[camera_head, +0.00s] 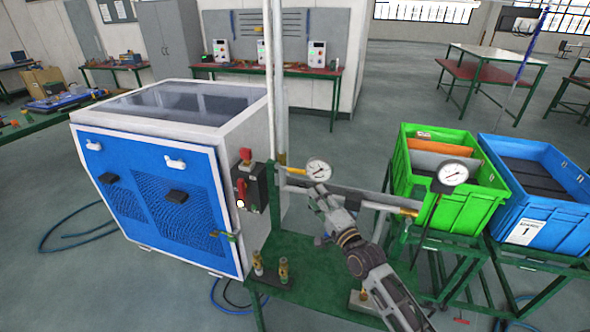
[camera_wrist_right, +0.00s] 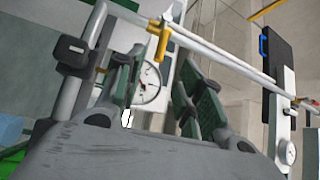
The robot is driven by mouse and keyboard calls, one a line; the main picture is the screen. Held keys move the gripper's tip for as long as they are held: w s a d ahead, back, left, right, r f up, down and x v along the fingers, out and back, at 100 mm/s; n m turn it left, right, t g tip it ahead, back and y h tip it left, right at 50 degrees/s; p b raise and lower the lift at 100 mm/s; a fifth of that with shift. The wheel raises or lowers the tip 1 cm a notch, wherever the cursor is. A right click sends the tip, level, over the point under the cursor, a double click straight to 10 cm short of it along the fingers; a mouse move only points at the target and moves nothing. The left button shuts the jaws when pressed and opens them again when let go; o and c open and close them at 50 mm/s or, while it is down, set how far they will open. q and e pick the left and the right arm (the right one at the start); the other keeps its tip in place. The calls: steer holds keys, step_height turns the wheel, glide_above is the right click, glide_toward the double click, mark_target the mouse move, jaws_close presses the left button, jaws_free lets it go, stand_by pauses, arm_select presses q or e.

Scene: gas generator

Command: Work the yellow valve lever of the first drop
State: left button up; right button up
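In the head view a small yellow piece (camera_head: 297,171) shows on the pipe beside a round white gauge (camera_head: 318,170). Another yellow piece (camera_head: 408,211) is at the right end of the lower pipe. I cannot tell for sure which belongs to the first drop. My right gripper (camera_head: 320,194) is just below the gauge, its fingers pointing up toward the pipe. In the right wrist view a yellow lever (camera_wrist_right: 160,38) shows on a white pipe, beyond the fingertips. The right gripper's green-padded fingers (camera_wrist_right: 160,72) are spread, with the gauge (camera_wrist_right: 148,84) visible between them. Contact is not visible. My left gripper is out of view.
A blue and white generator cabinet (camera_head: 150,205) stands left of the pipes, with a dark switch box (camera_head: 250,183) at its side. Brass fittings (camera_head: 283,271) stand on the green stand (camera_head: 300,255). Green (camera_head: 440,212) and blue (camera_head: 555,215) crates are at the right.

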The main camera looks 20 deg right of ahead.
mark_target(298, 171)
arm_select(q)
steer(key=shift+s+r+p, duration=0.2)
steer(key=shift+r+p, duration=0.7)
arm_select(e)
steer(key=shift+x, duration=6.8)
steer(key=shift+c, duration=0.2)
jaws_close()
